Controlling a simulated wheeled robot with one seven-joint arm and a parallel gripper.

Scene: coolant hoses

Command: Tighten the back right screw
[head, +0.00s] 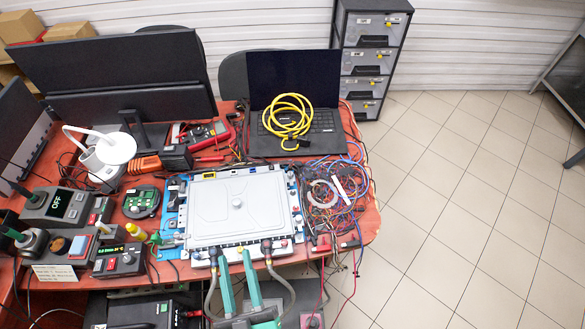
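A tangle of wires (335,197) lies close right of the box. An open laptop (297,90) with a coiled yellow cable (290,117) stands behind it. A soldering station (62,204) and other tools crowd the left. Tiled floor (480,200) is free at right.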

